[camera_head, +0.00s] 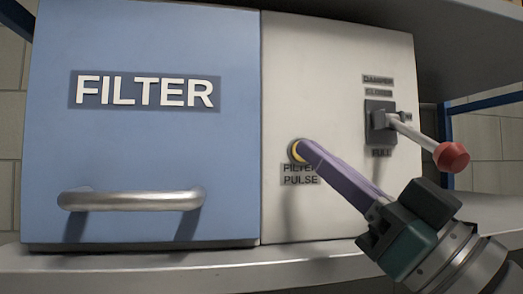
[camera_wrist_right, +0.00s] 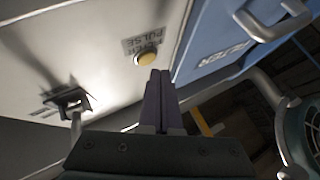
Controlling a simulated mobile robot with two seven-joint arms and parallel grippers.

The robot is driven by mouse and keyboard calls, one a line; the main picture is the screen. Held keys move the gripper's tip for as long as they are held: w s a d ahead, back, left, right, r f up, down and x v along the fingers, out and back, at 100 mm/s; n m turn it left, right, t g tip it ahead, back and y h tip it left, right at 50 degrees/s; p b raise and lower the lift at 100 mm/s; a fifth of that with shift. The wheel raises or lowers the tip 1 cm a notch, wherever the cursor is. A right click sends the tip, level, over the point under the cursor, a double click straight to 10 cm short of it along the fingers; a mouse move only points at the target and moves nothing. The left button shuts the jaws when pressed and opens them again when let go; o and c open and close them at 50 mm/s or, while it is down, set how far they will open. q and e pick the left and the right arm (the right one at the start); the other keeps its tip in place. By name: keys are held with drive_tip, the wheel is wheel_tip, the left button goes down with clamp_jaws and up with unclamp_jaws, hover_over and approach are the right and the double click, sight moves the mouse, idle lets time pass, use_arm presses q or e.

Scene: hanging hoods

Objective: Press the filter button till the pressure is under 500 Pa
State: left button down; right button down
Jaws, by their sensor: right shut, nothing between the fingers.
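The yellow round filter button (camera_head: 296,151) sits on the white panel above the label "FILTER PULSE" (camera_head: 300,175). My right gripper (camera_head: 308,147) is shut and empty, with its purple fingertips at the button's right edge in the head view, covering part of it. In the right wrist view the button (camera_wrist_right: 146,59) shows whole, just beyond the closed fingertips (camera_wrist_right: 160,72). I cannot tell whether the tips touch it. My left gripper is not in view. No pressure readout shows in either view.
A damper lever (camera_head: 422,137) with a red knob (camera_head: 451,157) sticks out right of the button, above my right gripper's body. The blue FILTER door (camera_head: 140,140) with a metal handle (camera_head: 131,200) is at left. A shelf edge (camera_head: 130,262) runs below.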

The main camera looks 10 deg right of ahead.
drive_tip(key=shift+w, duration=0.1)
idle(0.3)
drive_tip(key=shift+w, duration=0.35)
drive_tip(key=shift+w+b, duration=0.35)
idle(0.5)
idle(0.3)
drive_tip(key=shift+s, duration=0.15)
drive_tip(key=shift+s+p, duration=0.35)
drive_tip(key=shift+s, duration=0.3)
